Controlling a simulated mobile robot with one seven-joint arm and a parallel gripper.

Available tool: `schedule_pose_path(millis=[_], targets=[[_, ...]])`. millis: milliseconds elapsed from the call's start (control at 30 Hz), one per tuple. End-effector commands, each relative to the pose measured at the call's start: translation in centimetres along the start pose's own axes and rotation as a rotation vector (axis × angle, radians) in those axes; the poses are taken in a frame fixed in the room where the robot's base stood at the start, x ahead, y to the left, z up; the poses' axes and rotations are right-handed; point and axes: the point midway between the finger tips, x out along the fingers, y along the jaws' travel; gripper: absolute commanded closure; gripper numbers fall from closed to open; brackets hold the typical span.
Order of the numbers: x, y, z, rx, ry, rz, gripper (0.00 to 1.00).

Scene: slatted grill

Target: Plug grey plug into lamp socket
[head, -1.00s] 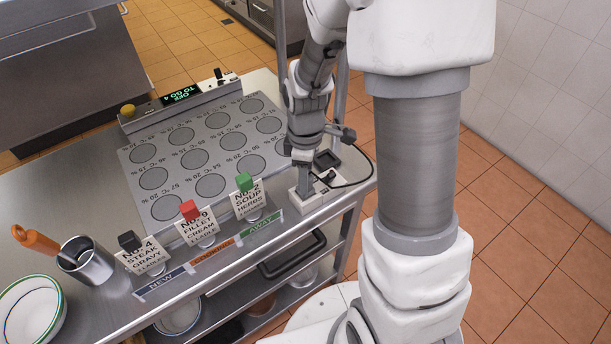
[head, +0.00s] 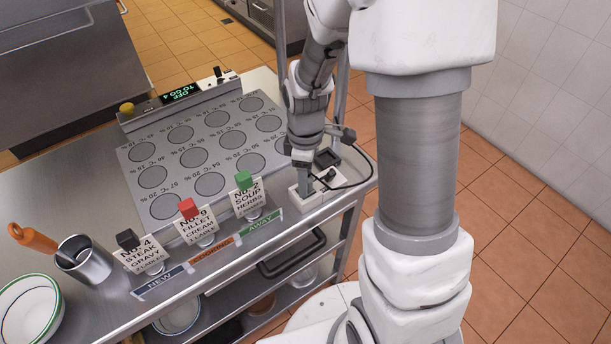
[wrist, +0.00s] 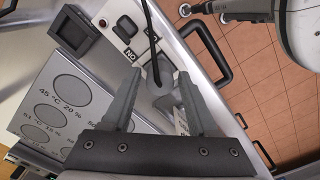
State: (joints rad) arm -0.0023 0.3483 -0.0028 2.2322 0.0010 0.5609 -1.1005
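My gripper (head: 304,188) points down over the white socket block (head: 318,199) at the right corner of the steel counter. In the wrist view my two fingertips (wrist: 159,74) stand apart, and the gripper looks open. A grey piece (wrist: 160,82), perhaps the grey plug, shows between them at the end of a black cable (wrist: 149,35); I cannot tell whether the fingers touch it. The socket block (wrist: 118,12) also shows in the wrist view, with dark fittings and a label reading "NO". My fingers hide part of the block in the head view.
A black square box (head: 327,158) sits behind the block. The plate with printed circles (head: 186,150) lies to the left. Order cards with green (head: 243,180), red (head: 187,208) and black tops stand along the front edge.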

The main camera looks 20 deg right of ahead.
Motion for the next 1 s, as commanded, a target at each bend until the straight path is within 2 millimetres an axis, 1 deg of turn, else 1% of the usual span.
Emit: schedule_pose_path(millis=[33, 67, 333, 467, 567, 633, 1000], targets=[[0.0, 0.0, 0.0, 0.0, 0.0, 0.0, 0.3], [0.0, 0.0, 0.0, 0.0, 0.0, 0.0, 0.26], [0.0, 0.0, 0.0, 0.0, 0.0, 0.0, 0.26], [-0.7, 0.0, 0.0, 0.0, 0.001, 0.001, 0.26], [-2.1, 0.1, 0.0, 0.001, 0.002, 0.003, 0.26], [-3.5, 0.1, 0.0, 0.001, 0.002, 0.005, 0.26], [-12.6, 0.1, -0.1, 0.0, 0.002, 0.005, 0.26]])
